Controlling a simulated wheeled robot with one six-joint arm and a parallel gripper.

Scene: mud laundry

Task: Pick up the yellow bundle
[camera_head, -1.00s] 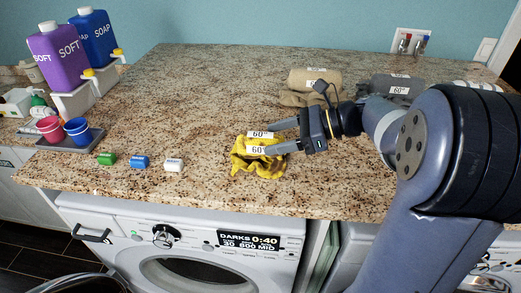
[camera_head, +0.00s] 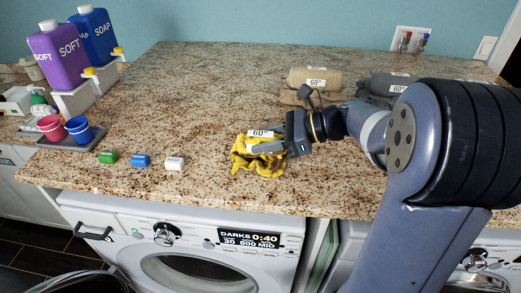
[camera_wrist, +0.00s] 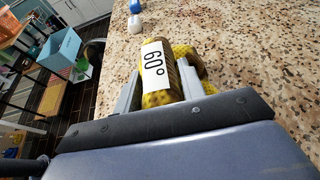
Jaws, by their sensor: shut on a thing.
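The yellow bundle (camera_head: 258,163) lies on the granite counter near its front edge. It is a rolled, dotted yellow cloth with a white "60°" label and loose folds spreading at its base. My gripper (camera_head: 266,146) reaches it from the right, with its fingers along both sides of the roll. In the wrist view the bundle (camera_wrist: 162,82) sits between the two fingers (camera_wrist: 158,88), label facing the camera. The gripper is shut on it. The bundle still appears to rest on the counter. The fingers partly hide it in the head view.
A beige bundle (camera_head: 314,77) and a grey bundle (camera_head: 388,86) lie behind my arm. Green (camera_head: 107,157), blue (camera_head: 140,161) and white (camera_head: 174,164) small blocks sit to the left. Cups (camera_head: 78,131) and soap jugs (camera_head: 60,55) stand farther left. A washer (camera_head: 190,250) is below.

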